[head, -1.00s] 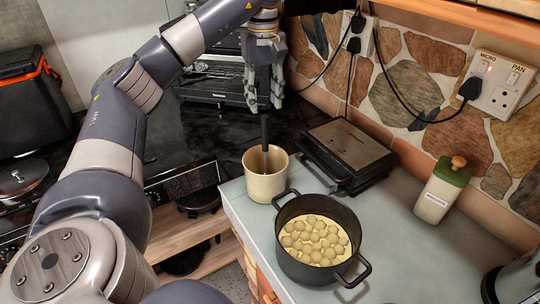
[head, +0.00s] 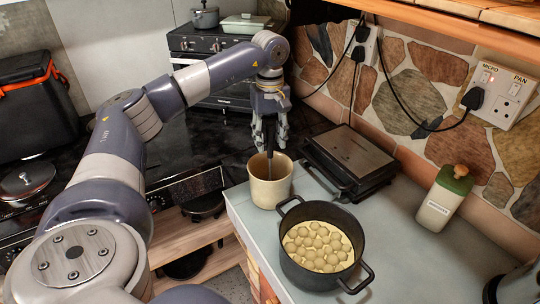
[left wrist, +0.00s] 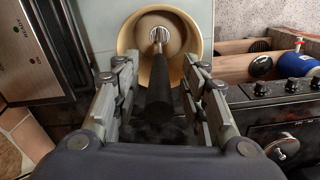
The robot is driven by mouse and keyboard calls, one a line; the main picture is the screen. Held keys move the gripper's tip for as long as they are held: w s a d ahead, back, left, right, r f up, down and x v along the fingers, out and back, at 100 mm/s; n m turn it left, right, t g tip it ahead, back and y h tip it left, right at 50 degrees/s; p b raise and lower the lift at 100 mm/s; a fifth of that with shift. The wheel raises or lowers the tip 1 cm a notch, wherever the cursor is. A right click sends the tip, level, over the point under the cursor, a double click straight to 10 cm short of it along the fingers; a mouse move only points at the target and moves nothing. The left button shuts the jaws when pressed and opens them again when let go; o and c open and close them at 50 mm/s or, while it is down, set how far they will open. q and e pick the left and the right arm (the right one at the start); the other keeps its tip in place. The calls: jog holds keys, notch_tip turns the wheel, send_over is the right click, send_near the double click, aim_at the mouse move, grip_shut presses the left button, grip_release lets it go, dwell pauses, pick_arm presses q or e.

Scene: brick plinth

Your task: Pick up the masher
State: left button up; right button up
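The masher (head: 270,167) stands in a cream crock (head: 268,189) on the counter, its dark handle pointing up. In the left wrist view the black handle (left wrist: 160,95) points toward the camera, and its metal shaft runs down into the crock (left wrist: 126,42). My left gripper (head: 270,140) is directly above the crock, pointing down. Its fingers are on both sides of the handle's upper part. In the left wrist view the left gripper (left wrist: 158,100) is open, with a gap on each side of the handle. My right gripper is not in view.
A black pot (head: 288,267) of potato-like balls stands just in front of the crock. A flat grill press (head: 348,160) sits right of the crock, near the stone wall. A green-topped bottle (head: 444,200) is further right. Clear counter lies between the pot and bottle.

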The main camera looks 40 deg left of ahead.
pick_arm(q)
grip_shut()
notch_tip(320, 180, up, 7)
jog(key=shift+w+b, duration=0.15)
jog(key=shift+b, duration=0.75)
notch_tip(320, 180, up, 2)
jog(key=shift+r+p, duration=0.2)
jog(key=shift+p, duration=0.25)
jog(key=shift+r+p, duration=0.5)
jog(key=shift+r, duration=0.2)
notch_tip(320, 180, up, 5)
jog(key=p, duration=0.5)
